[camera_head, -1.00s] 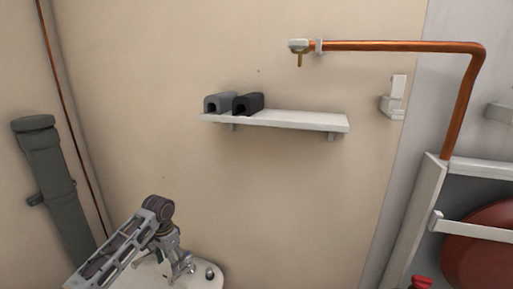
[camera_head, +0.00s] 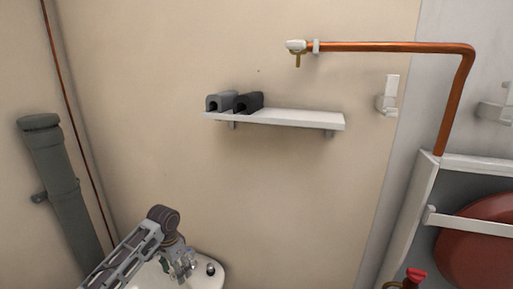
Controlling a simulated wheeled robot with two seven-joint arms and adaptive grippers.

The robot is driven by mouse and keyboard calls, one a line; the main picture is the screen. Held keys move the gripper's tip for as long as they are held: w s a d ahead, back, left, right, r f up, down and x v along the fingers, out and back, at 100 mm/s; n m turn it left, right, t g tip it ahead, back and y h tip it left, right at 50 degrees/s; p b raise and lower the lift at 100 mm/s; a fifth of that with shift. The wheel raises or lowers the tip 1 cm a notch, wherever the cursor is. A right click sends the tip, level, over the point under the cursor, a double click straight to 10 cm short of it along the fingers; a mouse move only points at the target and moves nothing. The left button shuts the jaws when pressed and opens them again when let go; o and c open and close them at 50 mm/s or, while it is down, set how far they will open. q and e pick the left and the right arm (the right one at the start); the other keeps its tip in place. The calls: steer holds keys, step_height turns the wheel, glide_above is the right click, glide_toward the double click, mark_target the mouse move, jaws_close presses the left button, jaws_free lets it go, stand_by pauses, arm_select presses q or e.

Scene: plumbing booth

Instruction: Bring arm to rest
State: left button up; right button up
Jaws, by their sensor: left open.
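My left arm comes in from the lower left, over a white rounded surface (camera_head: 207,279). My left gripper (camera_head: 184,268) points down towards that surface; its jaws are open and small in the view. I cannot tell whether anything lies between the fingers. My right gripper is not in view.
A white shelf (camera_head: 290,118) on the beige wall bears a grey block (camera_head: 219,102) and a black block (camera_head: 249,102). A copper pipe (camera_head: 395,47) runs along the upper right. A dark green pipe (camera_head: 60,180) stands at left. A red round vessel (camera_head: 480,240) and red-topped item (camera_head: 415,277) are at lower right.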

arm_select(q)
steer(key=s+d+f+t+h, duration=0.1)
steer(key=s+d+f, duration=0.3)
steer(key=s+d, duration=0.15)
steer(key=s+d+f+t, duration=0.1)
steer(key=s+d+f, duration=0.25)
steer(key=s, duration=0.35)
steer(key=shift+s+a+r+n+t, duration=0.35)
steer(key=shift+s+a+r+n, duration=0.65)
steer(key=shift+s, duration=2.7)
steer(key=shift+s+a+r+n+t, duration=0.5)
steer(key=shift+s+n, duration=0.8)
steer(key=shift+s, duration=2.35)
steer(key=s+f+g+b, duration=0.2)
steer(key=s+f, duration=0.1)
steer(key=f, duration=3.3)
steer(key=s+a+f+b, duration=0.1)
steer(key=s+a+f, duration=0.1)
steer(key=s+f, duration=0.8)
steer(key=s+a+f+y+b, duration=0.1)
steer(key=s+a+f, duration=0.1)
steer(key=s+f, duration=0.8)
steer(key=shift+s+a+f+g, duration=0.3)
steer(key=shift+s+f+g, duration=0.15)
steer(key=shift+s, duration=0.6)
